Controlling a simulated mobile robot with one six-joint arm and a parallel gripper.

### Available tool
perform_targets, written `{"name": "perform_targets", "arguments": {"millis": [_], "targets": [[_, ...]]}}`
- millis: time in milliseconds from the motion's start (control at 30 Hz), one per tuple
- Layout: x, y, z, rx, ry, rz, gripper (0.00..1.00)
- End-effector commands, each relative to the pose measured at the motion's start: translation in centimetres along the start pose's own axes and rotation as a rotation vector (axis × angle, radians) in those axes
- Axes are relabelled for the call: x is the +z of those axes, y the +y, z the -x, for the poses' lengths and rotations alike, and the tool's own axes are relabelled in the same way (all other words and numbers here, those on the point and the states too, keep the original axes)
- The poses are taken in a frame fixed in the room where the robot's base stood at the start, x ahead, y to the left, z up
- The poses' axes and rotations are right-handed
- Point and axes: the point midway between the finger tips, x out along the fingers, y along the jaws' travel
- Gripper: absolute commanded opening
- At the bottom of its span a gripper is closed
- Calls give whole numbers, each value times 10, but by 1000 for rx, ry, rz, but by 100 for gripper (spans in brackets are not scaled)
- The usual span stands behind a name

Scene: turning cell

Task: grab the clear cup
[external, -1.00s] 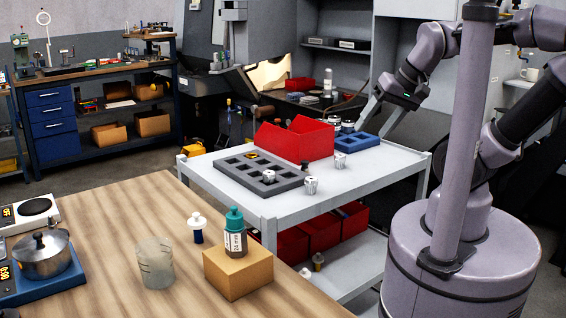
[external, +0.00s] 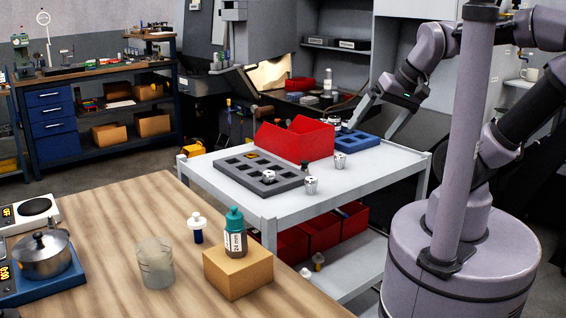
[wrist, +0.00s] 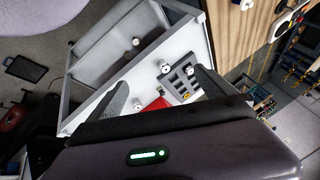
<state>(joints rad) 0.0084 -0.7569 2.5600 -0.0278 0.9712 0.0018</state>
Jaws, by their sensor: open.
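The clear cup (external: 155,263) stands upright on the wooden table at the front left. It is a translucent beaker with faint marks, and it looks empty. My gripper (external: 375,108) is open and empty above the far right part of the white cart, well away from the cup. In the wrist view my two gripper fingers (wrist: 160,92) are spread apart over the cart, with nothing between them. I cannot make out the cup in the wrist view.
Right of the cup stand a cardboard box (external: 238,272), a teal-capped bottle (external: 236,236) and a small white-capped vial (external: 197,228). A metal pot (external: 42,254) is left. The white cart (external: 345,196) holds a red bin (external: 295,140) and a grey tray (external: 285,185).

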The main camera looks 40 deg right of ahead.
Motion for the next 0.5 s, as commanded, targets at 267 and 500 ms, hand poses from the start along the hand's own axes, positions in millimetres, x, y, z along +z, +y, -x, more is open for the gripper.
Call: {"name": "perform_targets", "arguments": {"millis": [267, 500], "targets": [[9, -96, -41, -135, -399, -231, 94], [50, -264, -153, -207, -1035, -748, 94]]}}
